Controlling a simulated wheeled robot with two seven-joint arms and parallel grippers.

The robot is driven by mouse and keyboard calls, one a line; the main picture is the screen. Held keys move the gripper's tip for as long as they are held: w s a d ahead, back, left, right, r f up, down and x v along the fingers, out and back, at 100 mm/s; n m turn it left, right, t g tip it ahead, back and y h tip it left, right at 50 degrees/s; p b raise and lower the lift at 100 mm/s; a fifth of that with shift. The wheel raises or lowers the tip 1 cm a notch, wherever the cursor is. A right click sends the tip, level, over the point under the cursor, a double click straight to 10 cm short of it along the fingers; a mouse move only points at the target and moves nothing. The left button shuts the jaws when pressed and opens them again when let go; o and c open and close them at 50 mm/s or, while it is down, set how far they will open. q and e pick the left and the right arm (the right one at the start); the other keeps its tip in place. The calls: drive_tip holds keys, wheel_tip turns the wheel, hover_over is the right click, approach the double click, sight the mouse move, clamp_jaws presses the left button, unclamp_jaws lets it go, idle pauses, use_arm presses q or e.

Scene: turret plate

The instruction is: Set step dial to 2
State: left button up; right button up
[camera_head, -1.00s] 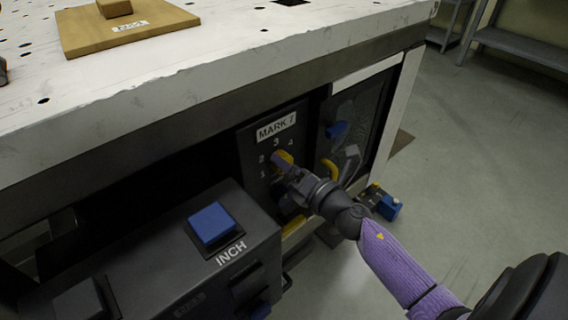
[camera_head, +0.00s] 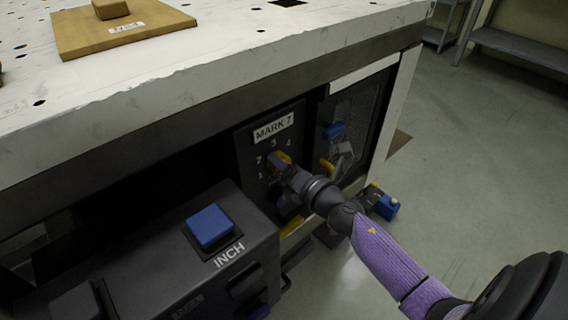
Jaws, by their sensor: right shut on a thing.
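The step dial (camera_head: 280,158) is a yellow knob on a dark panel (camera_head: 247,142) with white numbers 1, 2, 3 and 4 around it and a label above reading MARK 7. My right gripper (camera_head: 284,166) is shut on the dial, and its arm comes in from the lower right. The gripper covers most of the knob, so I cannot tell exactly which number it points at. My left gripper is not in the view.
A dark box with a blue INCH button (camera_head: 209,226) stands in front at the left. A white perforated table top (camera_head: 215,45) overhangs the panel. Open floor lies at the right.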

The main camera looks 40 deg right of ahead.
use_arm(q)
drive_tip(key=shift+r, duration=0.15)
use_arm(e)
drive_tip(key=shift+m, duration=0.3)
drive_tip(key=m+p, duration=0.3)
drive_tip(key=m, duration=0.2)
drive_tip(key=shift+m, duration=0.3)
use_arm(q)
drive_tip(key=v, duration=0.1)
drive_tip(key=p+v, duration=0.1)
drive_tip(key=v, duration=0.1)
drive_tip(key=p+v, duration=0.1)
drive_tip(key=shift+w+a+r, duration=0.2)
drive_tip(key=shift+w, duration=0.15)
use_arm(e)
drive_tip(key=m, duration=0.5)
drive_tip(key=shift+f, duration=0.15)
drive_tip(key=shift+m, duration=0.3)
drive_tip(key=o, duration=1.3)
drive_tip(key=shift+c, duration=0.2)
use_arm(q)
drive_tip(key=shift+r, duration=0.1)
use_arm(e)
drive_tip(key=shift+s, duration=0.1)
